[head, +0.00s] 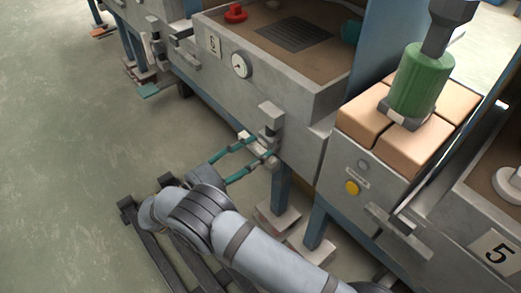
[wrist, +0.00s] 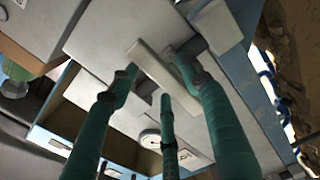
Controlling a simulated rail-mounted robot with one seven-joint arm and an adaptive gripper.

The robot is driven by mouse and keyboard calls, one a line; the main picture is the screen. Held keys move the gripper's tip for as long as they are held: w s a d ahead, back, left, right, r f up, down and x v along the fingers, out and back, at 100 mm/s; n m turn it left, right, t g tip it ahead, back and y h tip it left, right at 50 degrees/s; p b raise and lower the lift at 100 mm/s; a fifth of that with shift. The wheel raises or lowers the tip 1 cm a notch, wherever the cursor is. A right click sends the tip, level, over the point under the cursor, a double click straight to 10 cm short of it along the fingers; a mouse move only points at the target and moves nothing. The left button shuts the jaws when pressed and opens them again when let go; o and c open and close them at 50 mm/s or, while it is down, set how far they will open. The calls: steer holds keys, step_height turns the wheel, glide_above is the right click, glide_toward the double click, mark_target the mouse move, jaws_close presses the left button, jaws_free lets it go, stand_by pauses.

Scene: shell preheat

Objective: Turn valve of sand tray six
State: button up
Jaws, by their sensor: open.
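The sand tray (head: 285,75) at the upper middle of the head view has a small number plate (head: 214,45) too blurred to read surely. Its valve (head: 270,118) is a grey block on the front wall near the right corner, with a pale bar handle (head: 257,149) below. My gripper (head: 258,147) is open, its teal fingers reaching up to this handle. In the wrist view, the pale handle (wrist: 158,66) lies slanted between the spread fingertips of my gripper (wrist: 163,76). I cannot tell whether any finger touches it.
A round gauge (head: 241,65) sits on the tray's front, left of the valve. Right of it stands a block-topped station with a green cylinder (head: 418,80) and a yellow button (head: 352,188). A tray marked 5 (head: 497,251) is at far right. Open floor (head: 80,150) lies left.

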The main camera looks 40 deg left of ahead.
steer(key=s+a, duration=0.1)
steer(key=s, duration=0.8)
steer(key=shift+s+a, duration=0.35)
steer(key=shift+s, duration=0.05)
steer(key=shift+w, duration=0.15)
steer(key=w, duration=0.3)
steer(key=w+d, duration=0.1)
steer(key=w, duration=0.3)
steer(key=w+d, duration=0.1)
steer(key=w, duration=0.3)
steer(key=shift+w, duration=0.35)
steer(key=shift+s, duration=0.15)
